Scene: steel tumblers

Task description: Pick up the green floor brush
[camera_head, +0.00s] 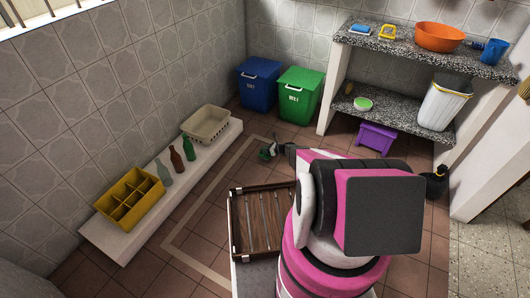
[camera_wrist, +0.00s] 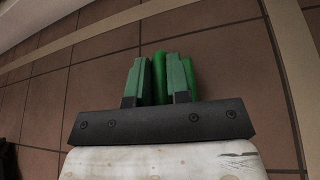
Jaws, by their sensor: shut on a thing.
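My gripper (camera_wrist: 158,62) has its two greenish fingers shut on a narrow bright green piece, which I take to be the green floor brush (camera_wrist: 159,84). Only a strip of it shows between the fingers; its bristles and full shape are hidden there. In the head view my gripper (camera_head: 273,149) is low over the tiled floor beyond my arm, with a small green and whitish part of the brush (camera_head: 265,154) at it. Whether the brush touches the floor, I cannot tell.
A white ledge (camera_head: 105,237) at left bears a yellow crate (camera_head: 128,199), bottles and a beige basket (camera_head: 207,124). Blue (camera_head: 258,84) and green bins (camera_head: 299,95) stand at the back. A stone shelf (camera_head: 400,51) and purple stool (camera_head: 376,137) are right. A wooden crate (camera_head: 260,220) is close by.

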